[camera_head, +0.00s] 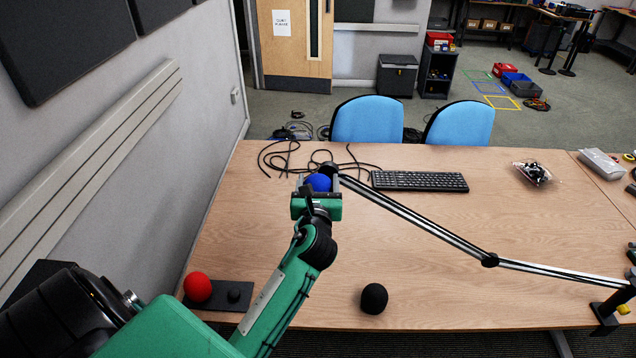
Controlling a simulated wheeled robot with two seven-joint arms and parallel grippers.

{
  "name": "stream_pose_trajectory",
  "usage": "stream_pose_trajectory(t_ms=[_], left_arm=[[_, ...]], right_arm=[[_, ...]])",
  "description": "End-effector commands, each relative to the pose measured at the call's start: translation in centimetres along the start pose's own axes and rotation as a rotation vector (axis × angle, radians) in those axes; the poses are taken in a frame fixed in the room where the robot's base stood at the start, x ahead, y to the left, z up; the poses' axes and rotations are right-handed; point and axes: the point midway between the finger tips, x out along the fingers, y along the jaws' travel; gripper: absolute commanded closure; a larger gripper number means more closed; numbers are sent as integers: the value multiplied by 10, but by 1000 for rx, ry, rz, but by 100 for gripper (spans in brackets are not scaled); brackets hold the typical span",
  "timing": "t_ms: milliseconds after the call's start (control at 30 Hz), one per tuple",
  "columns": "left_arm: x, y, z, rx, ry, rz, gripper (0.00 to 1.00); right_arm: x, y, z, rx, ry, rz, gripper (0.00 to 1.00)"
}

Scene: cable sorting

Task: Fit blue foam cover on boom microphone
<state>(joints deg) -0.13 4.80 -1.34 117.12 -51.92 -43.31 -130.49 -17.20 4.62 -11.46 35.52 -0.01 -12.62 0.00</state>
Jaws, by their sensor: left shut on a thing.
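My left gripper (316,188) is shut on the blue foam cover (318,182) above the far middle-left of the table. The boom microphone's arm (420,222) runs from a clamp (606,318) at the right table edge to the left. Its dark microphone end (331,169) is right beside the blue cover. I cannot tell whether the cover touches the microphone or is around it, since my gripper hides part of it. My right gripper is not in view.
A red foam ball (198,287) and a dark base (236,296) are at the near left. A black foam ball (374,298) lies at the front. A keyboard (420,181) and loose black cables (284,160) lie at the back. The table's (440,275) middle is clear below the boom.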

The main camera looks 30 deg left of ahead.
Motion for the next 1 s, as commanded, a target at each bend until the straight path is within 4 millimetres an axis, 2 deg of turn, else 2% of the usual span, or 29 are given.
stream_pose_trajectory(t_ms=[1000], left_arm=[[0, 0, -26, 2, 0, 0, 57]], right_arm=[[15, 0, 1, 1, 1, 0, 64]])
